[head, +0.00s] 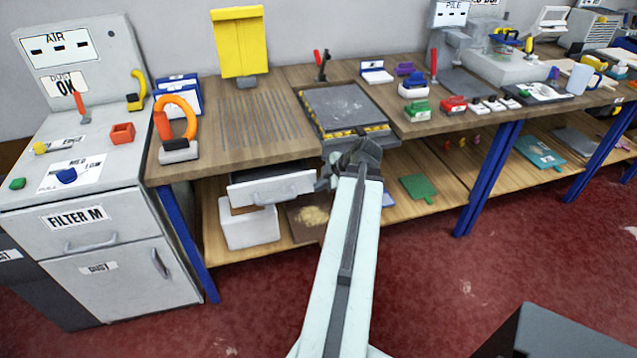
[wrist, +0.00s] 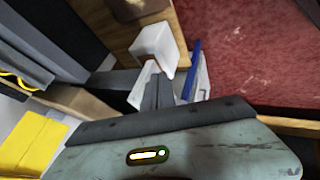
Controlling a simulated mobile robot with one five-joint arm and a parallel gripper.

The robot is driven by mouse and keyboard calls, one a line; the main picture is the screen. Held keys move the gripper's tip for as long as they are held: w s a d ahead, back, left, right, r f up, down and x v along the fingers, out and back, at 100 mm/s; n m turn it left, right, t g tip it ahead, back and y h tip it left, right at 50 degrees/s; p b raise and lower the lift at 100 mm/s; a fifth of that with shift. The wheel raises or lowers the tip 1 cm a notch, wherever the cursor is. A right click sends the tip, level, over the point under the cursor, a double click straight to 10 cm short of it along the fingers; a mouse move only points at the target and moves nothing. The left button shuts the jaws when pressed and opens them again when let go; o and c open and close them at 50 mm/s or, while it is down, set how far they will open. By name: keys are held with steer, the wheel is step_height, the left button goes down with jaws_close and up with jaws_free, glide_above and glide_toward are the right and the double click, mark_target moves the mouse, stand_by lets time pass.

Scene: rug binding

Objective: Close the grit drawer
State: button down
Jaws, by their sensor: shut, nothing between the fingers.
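The grit drawer (head: 285,188), with a pale front and a handle, hangs under the left part of the wooden bench. It seems to stand out from under the bench edge, with a dark strip showing behind its front; how far is hard to tell. My gripper (head: 326,184) is shut and empty, just right of the drawer's right end, below the bench edge. Contact cannot be told.
A white bin (head: 248,226) stands on the lower shelf under the drawer. A blue bench leg (head: 190,240) and the grey filter cabinet (head: 90,235) are to the left. A grey plate (head: 342,108) lies on the bench above my gripper. Red floor in front is open.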

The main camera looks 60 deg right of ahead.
steer(key=shift+w+d, duration=0.1)
steer(key=shift+w, duration=0.3)
steer(key=shift+w, duration=0.2)
steer(key=w+d, duration=0.5)
steer(key=shift+w, duration=0.35)
steer(key=shift+d+r, duration=0.1)
